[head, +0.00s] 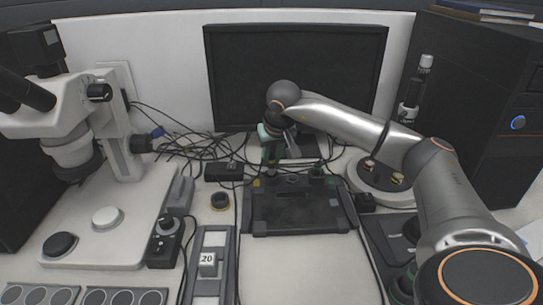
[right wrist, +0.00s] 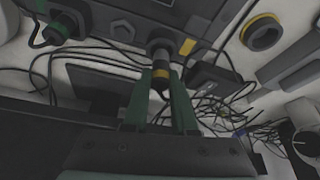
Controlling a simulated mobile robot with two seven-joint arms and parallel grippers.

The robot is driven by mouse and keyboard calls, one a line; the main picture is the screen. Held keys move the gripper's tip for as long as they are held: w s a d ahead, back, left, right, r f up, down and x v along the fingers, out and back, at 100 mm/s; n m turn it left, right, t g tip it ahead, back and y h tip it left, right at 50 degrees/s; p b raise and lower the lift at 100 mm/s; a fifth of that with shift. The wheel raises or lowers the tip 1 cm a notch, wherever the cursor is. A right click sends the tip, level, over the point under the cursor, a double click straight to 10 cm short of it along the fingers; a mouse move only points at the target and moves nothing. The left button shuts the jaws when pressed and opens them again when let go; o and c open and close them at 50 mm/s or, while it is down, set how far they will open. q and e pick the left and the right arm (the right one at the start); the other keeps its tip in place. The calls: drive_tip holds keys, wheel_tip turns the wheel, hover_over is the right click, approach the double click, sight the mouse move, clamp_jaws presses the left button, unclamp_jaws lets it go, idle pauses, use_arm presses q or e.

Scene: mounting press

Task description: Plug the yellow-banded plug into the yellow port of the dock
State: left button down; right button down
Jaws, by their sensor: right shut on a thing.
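The dock (head: 300,220) is a dark flat unit in the middle of the desk, with ports along its back edge. My right gripper (head: 271,158) is over that back edge, toward its left end. In the right wrist view, its green fingers (right wrist: 161,82) are shut on the dark yellow-banded plug (right wrist: 162,74). The plug's front end lines up with a grey round collar at the dock beside a yellow mark (right wrist: 187,47). I cannot tell how deep the plug sits or whether it touches the port. My left gripper is not in view.
Another port with a green fitting (right wrist: 56,32) is farther along the dock. A yellow-and-black ring (head: 220,201) and a small black box (head: 223,171) lie left of the dock. Loose cables run behind. A monitor (head: 296,75) stands at the back, a microscope (head: 75,140) at left.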

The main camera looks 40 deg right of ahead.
drive_tip(key=shift+f, duration=0.15)
drive_tip(key=shift+f+b, duration=0.55)
drive_tip(key=shift+f, duration=0.3)
drive_tip(key=shift+f, duration=0.35)
idle(0.4)
drive_tip(key=c, duration=0.6)
unclamp_jaws()
drive_tip(key=shift+c, duration=0.2)
drive_tip(key=shift+o, duration=0.4)
drive_tip(key=o, duration=0.5)
